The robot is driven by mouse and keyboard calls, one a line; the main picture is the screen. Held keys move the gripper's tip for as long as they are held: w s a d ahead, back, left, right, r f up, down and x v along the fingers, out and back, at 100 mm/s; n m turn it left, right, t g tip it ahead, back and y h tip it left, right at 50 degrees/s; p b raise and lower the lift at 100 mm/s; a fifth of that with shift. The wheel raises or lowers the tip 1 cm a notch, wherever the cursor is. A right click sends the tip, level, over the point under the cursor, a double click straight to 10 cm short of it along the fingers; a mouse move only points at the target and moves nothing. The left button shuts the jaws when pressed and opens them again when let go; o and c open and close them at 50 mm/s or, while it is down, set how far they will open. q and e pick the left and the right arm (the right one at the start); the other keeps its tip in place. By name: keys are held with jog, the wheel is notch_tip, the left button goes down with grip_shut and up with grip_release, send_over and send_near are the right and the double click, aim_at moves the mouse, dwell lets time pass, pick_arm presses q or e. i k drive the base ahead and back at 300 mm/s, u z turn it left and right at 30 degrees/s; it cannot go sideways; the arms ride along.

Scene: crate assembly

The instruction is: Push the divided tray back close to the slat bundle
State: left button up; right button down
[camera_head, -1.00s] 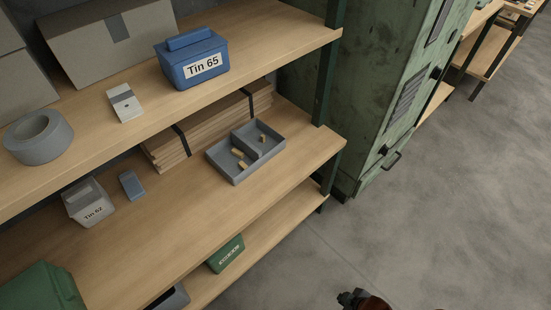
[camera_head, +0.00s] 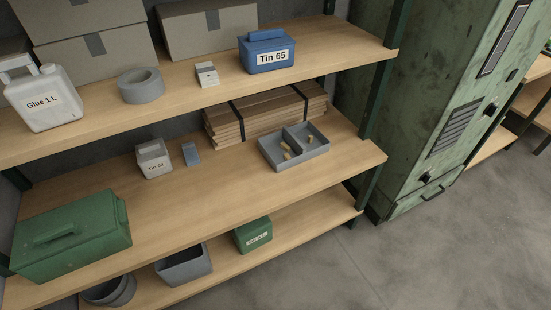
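The divided tray (camera_head: 272,161) is grey, with two compartments and several small tan pieces in it. It sits on the middle shelf toward the right, in front of the slat bundle. The slat bundle (camera_head: 262,116) is a stack of flat wooden slats with two dark straps, lying at the back of the same shelf. The tray's back edge looks close to the bundle's front; I cannot tell whether they touch. Neither of my grippers shows in the head view now.
On the middle shelf (camera_head: 200,205) stand Tin 62 (camera_head: 154,160), a small blue box (camera_head: 191,153) and a green case (camera_head: 72,238). The upper shelf above holds blue Tin 65 (camera_head: 267,55). A shelf post (camera_head: 368,188) and a green cabinet (camera_head: 415,120) are at right.

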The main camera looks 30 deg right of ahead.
aim_at(294, 143)
jog(key=u, duration=1.15)
jog(key=i, duration=1.3)
jog(key=z, duration=2.1)
